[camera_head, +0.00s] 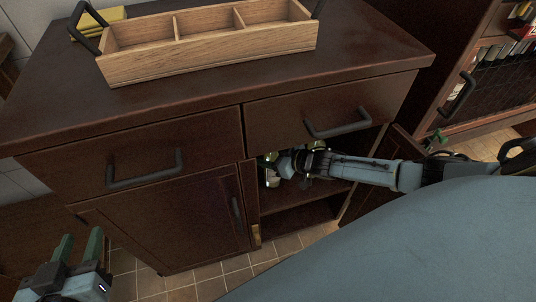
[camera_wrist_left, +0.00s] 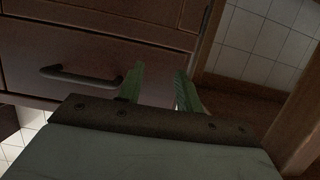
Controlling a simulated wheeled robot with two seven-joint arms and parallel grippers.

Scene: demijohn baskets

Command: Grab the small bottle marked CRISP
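My right arm reaches into the open right compartment of the dark wood cabinet (camera_head: 300,213). My right gripper (camera_head: 280,165) is inside, below the right drawer, among small pale bottle-like items (camera_head: 271,181). Its fingers are mostly hidden, so I cannot tell if it is open or shut or touching anything. No CRISP marking is readable. My left gripper (camera_head: 80,240) is open and empty at the lower left, in front of the cabinet. In the left wrist view its two green fingers (camera_wrist_left: 157,72) are apart with nothing between them.
A wooden tray (camera_head: 215,55) with three empty compartments stands on the cabinet top. Black drawer handles (camera_head: 146,170) stick out at the front. The left door (camera_head: 180,225) is shut; the right door (camera_head: 392,150) stands open. Another cabinet (camera_head: 478,85) holds small items at the right.

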